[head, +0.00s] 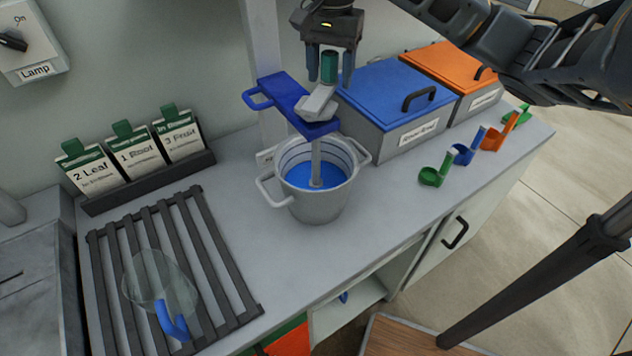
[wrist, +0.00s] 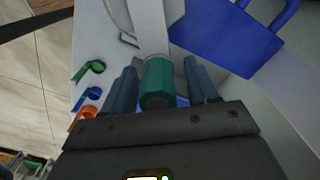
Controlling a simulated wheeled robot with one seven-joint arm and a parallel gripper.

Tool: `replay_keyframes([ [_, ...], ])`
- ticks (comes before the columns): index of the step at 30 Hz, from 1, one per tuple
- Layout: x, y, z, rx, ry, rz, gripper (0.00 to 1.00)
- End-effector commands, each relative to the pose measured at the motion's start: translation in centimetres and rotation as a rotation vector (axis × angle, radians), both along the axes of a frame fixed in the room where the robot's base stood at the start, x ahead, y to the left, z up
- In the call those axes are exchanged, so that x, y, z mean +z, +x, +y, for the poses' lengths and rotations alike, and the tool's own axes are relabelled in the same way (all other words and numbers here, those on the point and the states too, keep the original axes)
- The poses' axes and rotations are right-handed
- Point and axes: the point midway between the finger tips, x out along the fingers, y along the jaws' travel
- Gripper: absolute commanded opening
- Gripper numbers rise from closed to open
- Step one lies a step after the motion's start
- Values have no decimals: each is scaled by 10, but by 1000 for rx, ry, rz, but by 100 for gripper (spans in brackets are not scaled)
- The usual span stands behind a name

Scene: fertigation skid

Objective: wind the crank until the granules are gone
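A grey pail (head: 318,205) with two side handles stands on the counter, with blue liquid (head: 310,174) inside. I can make out no separate granules at this size. A blue bracket (head: 284,95) spans the pail, and a grey shaft (head: 316,160) runs down into the liquid. A pale crank arm (head: 317,103) sits on top with an upright green knob (head: 329,66). My gripper (head: 330,78) is above the crank, with one finger on each side of the knob. The wrist view shows the knob (wrist: 158,82) between the fingers, with narrow gaps beside it.
A blue-lidded box (head: 385,125) and an orange-lidded box (head: 455,75) stand right of the pail. Coloured scoops (head: 437,175) line the counter's front. A clear jug with a blue handle (head: 172,318) lies on the slatted rack (head: 215,255). Labelled packets (head: 135,155) stand behind.

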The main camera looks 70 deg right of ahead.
Motion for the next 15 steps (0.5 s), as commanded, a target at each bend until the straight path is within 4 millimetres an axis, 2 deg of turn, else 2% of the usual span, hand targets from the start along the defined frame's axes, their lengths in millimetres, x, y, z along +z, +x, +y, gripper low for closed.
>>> replay_keyframes([
  [8,2,0,0,1,-1,-1,60],
  [15,22,0,0,2,-2,-1,60],
])
